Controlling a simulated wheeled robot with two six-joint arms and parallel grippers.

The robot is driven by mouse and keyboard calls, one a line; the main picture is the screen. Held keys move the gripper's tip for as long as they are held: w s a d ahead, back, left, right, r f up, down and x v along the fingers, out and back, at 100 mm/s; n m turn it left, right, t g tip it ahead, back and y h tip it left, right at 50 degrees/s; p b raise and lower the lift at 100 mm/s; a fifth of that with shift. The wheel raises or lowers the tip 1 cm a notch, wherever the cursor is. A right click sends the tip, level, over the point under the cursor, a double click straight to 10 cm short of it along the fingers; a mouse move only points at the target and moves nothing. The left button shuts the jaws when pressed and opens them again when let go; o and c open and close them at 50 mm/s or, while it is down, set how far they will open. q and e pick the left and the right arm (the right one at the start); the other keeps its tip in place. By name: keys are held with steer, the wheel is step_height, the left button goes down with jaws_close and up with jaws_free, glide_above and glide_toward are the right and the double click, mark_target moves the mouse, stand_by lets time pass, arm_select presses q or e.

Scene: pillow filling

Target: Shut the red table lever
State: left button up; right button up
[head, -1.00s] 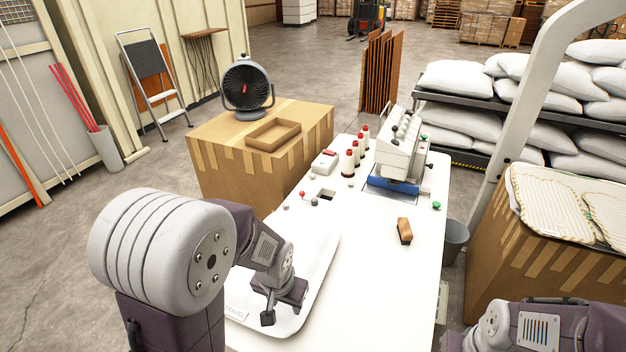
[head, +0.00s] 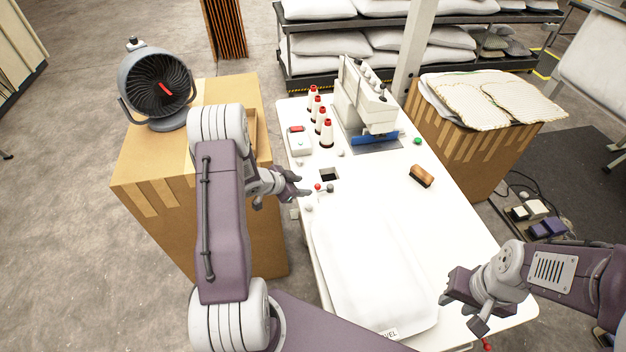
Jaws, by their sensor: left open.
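The red table lever shows as a small red knob (head: 318,187) on the white table, beside a dark square opening (head: 328,174). A grey knob (head: 329,188) stands just right of it. Whether the lever is open or shut is too small to tell. My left gripper (head: 291,188) is open and empty, just left of the red knob at the table's left edge. I cannot tell whether it touches the knob. My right gripper (head: 460,310) looks open and empty over the table's front right part.
A white pillow cover (head: 370,265) lies on the table's near half. A sewing machine (head: 362,105), red-topped thread spools (head: 326,132) and a switch box (head: 299,142) stand behind the knobs. A brown brush (head: 421,176) lies right. A fan (head: 157,88) stands on a carton at left.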

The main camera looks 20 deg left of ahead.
mark_target(315, 187)
arm_select(q)
steer(key=shift+w+d+f, duration=0.35)
steer(key=shift+w+d, duration=0.1)
steer(key=shift+d, duration=0.15)
steer(key=shift+w+d+f, duration=0.3)
steer(key=shift+w+d, duration=0.15)
steer(key=shift+d, duration=0.15)
steer(key=x, duration=0.2)
steer(key=p+x, duration=0.1)
steer(key=a+x, duration=0.1)
steer(key=x, duration=0.1)
steer(key=shift+w+f+p, duration=0.25)
steer(key=shift+f+p, duration=0.1)
steer(key=shift+f, duration=0.05)
steer(key=shift+w+d+f, duration=0.15)
steer(key=shift+w+f, duration=0.1)
steer(key=shift+w+d, duration=0.1)
steer(key=shift+d, duration=0.15)
steer(key=shift+a, duration=0.15)
jaws_close()
arm_select(e)
steer(key=shift+w+d+r, duration=0.1)
steer(key=shift+d+r, duration=0.45)
steer(key=shift+r, duration=0.2)
